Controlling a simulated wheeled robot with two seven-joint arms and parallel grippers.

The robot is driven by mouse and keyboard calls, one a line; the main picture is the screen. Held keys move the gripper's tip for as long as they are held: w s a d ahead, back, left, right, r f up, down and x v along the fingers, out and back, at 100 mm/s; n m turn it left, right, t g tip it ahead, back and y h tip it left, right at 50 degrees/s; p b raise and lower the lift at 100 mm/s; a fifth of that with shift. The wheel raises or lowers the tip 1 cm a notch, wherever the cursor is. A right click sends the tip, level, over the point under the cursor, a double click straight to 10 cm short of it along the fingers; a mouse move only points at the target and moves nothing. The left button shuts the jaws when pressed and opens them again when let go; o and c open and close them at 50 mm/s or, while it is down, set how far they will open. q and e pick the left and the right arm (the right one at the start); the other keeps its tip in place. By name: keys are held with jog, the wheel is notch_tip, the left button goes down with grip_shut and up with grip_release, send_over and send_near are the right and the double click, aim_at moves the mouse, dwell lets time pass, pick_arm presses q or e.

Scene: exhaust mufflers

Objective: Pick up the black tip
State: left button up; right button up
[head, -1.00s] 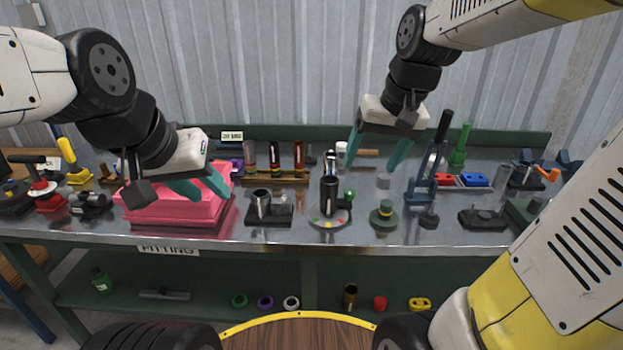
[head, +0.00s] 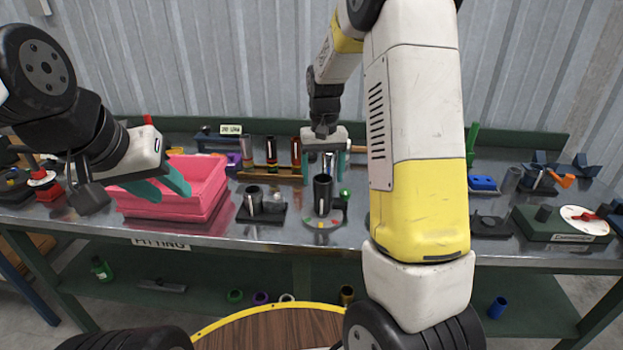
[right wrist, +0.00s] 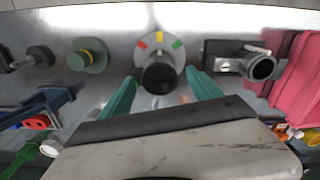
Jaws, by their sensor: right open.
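The black tip (head: 322,194) is a dark upright tube on a round pale disc (head: 324,223) with coloured marks, near the front of the bench. In the right wrist view the black tip (right wrist: 159,78) shows end-on as a dark round mouth. My right gripper (head: 324,165) is open and empty; its green fingers appear on either side of the tip in the wrist view (right wrist: 162,90). Whether they touch it cannot be told.
A black fixture with a metal tube (head: 262,207) stands left of the disc. A rack of upright tubes (head: 268,172) is behind. A green knob (head: 345,193) sits close to the tip's right. My right arm hides the bench right of it.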

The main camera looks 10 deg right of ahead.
aim_at(322, 195)
jog(key=shift+f, duration=2)
jog(key=c, duration=1.6)
